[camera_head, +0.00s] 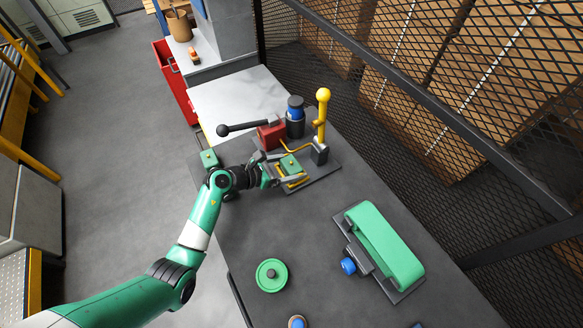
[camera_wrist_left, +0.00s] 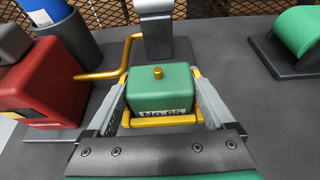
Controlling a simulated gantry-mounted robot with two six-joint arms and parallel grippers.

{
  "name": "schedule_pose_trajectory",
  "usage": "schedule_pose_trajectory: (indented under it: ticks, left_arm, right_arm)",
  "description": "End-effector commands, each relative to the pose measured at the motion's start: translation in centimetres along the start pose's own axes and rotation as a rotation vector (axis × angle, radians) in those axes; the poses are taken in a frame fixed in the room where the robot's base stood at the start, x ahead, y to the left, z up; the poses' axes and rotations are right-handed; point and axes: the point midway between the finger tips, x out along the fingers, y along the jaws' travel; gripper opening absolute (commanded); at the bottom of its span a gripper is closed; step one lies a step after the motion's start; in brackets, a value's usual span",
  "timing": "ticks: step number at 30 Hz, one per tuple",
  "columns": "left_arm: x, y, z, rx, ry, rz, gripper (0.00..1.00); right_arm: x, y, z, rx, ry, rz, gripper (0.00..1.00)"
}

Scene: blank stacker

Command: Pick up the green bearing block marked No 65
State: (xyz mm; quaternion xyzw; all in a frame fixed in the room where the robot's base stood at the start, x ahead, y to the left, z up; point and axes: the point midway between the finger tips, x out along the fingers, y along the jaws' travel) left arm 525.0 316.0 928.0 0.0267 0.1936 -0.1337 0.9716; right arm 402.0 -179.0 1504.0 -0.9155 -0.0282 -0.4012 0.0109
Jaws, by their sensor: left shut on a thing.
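The green bearing block (camera_wrist_left: 160,88) has a gold knob on top and a "No 65" label on its near face in the left wrist view. In the head view the block (camera_head: 290,162) is at the far part of the bench, in front of the red unit. My left gripper (camera_head: 286,168) is shut on it, one finger along each side. A yellow frame (camera_wrist_left: 166,122) runs along the block's near lower edge. I cannot tell whether the block is clear of the frame. My right gripper is not in view.
A red unit with a black lever (camera_head: 270,134), a dark cup with a blue top (camera_head: 295,116) and a yellow-knobbed lever (camera_head: 322,120) stand close behind the block. A green belt unit (camera_head: 382,246) and green wheel (camera_head: 271,275) are nearer. The bench middle is clear.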

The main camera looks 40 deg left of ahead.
Motion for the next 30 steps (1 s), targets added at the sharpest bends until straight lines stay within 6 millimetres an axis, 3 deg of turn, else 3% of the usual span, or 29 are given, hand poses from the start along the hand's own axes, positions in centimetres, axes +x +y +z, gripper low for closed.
schedule_pose_trajectory:
  ticks: [13,20,28,30]
  left_arm:
    - [-0.2,0.1,0.7,0.002,-0.005,0.001,0.00]
    - [-1.4,0.1,3.5,0.004,-0.007,0.001,0.00]
    - [-7.8,-2.9,7.9,0.004,-0.007,0.002,0.00]
    - [-9.6,-4.1,7.7,0.000,-0.003,0.001,0.00]
  right_arm:
    - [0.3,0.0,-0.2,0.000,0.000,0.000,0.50]
    - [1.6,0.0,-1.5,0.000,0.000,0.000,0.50]
    - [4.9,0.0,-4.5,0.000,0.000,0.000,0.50]
    - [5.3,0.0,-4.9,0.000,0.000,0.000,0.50]
